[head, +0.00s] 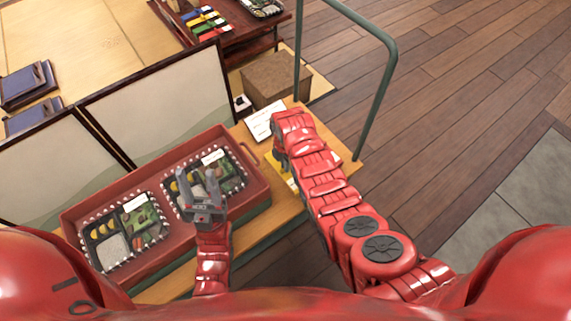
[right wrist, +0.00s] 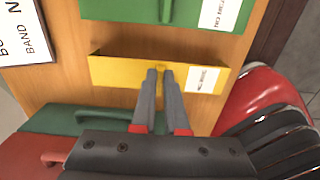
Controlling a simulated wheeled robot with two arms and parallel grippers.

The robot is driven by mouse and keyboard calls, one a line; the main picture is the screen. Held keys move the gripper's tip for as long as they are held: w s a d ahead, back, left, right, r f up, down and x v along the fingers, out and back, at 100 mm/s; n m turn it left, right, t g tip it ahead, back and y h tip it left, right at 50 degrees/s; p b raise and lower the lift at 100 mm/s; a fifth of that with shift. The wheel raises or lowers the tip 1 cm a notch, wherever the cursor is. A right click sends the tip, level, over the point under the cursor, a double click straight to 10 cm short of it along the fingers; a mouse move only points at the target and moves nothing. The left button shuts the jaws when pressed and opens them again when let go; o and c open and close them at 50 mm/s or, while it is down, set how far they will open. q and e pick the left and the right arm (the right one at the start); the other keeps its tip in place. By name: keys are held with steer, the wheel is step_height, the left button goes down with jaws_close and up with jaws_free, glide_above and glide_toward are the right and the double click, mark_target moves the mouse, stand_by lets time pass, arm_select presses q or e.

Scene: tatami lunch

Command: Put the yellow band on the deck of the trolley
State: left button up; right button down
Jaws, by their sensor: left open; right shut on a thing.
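The yellow band (right wrist: 115,72) has a white label and a small middle tab. My right gripper (right wrist: 160,72) is shut on that tab. In the head view only a little of the yellow band (head: 273,162) shows beside my right arm, which hides most of it. The band is over the pale wooden deck (head: 252,228) with the green handle frame; I cannot tell whether it touches the wood. My left gripper (head: 198,178) is open and empty above the right-hand lunch box.
A red tray (head: 75,218) with two lunch boxes (head: 125,232) fills the left. Green bands (right wrist: 125,10) (right wrist: 80,120) and a red piece (right wrist: 30,152) lie near the yellow band. A white card (head: 264,122) and brown box (head: 275,78) are behind. Floor is open at right.

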steer(key=shift+f, duration=0.25)
steer(key=c, duration=0.9)
jaws_free()
steer(key=shift+r, duration=0.1)
steer(key=shift+c, duration=0.2)
